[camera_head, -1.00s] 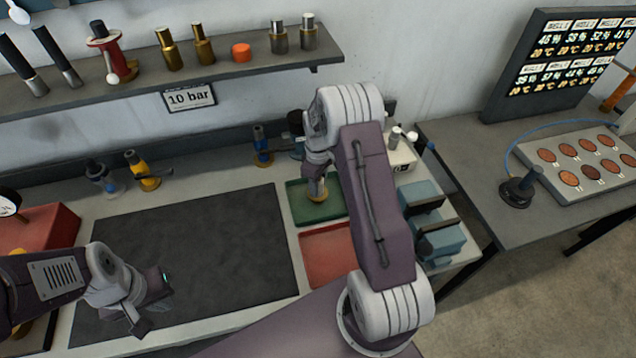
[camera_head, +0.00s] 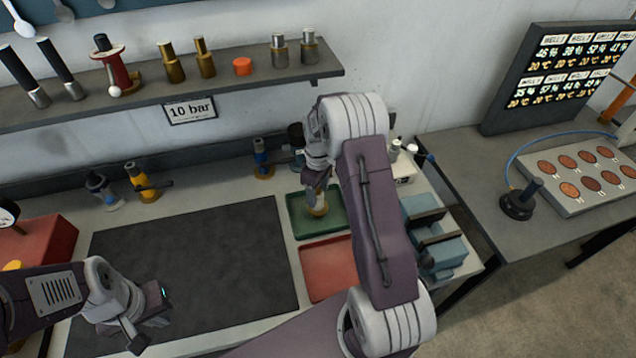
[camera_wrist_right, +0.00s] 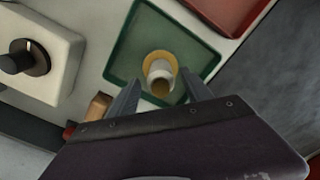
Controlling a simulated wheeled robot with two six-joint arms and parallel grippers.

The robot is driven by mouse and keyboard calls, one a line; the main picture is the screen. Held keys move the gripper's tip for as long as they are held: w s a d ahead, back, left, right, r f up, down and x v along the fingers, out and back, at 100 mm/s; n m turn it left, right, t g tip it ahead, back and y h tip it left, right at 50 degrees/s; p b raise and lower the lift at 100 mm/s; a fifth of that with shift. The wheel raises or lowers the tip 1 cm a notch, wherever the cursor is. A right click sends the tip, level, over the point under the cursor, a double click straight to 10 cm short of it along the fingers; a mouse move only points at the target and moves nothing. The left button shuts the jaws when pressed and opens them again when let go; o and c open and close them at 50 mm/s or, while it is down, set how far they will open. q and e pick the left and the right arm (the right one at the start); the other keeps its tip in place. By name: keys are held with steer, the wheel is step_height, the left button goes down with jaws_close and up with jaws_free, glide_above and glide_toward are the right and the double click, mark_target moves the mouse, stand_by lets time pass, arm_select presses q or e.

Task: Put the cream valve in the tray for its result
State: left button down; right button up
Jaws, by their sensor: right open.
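The cream valve (camera_wrist_right: 161,72), with a yellow base ring, stands in the green tray (camera_wrist_right: 118,62) in the right wrist view. In the head view the valve (camera_head: 318,211) shows low in the green tray (camera_head: 298,222), partly covered by my right gripper (camera_head: 317,190). In the wrist view my right gripper (camera_wrist_right: 160,80) is open, its fingers apart on either side of the valve. The red tray (camera_head: 328,268) beside it looks empty. My left gripper (camera_head: 150,322) is over the front left of the dark mat, with nothing visible in it; its jaw opening is unclear.
The dark mat (camera_head: 195,260) is bare in its middle. A blue valve (camera_head: 262,160), a yellow valve (camera_head: 140,184) and a grey-blue valve (camera_head: 102,188) stand behind it. Blue blocks (camera_head: 440,250) sit right of the trays. A shelf (camera_head: 225,87) runs above.

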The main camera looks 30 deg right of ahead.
step_height(320, 180, up, 9)
steer(key=shift+r+b, duration=0.1)
steer(key=shift+b, duration=0.3)
steer(key=s+a+f+m, duration=0.2)
steer(key=s+a, duration=0.3)
steer(key=s, duration=0.4)
steer(key=s+a+f+m+t, duration=0.1)
steer(key=s+a+m, duration=0.3)
steer(key=s, duration=0.5)
steer(key=shift+s+a+f, duration=0.25)
steer(key=shift+a+f, duration=0.35)
steer(key=shift+a, duration=0.45)
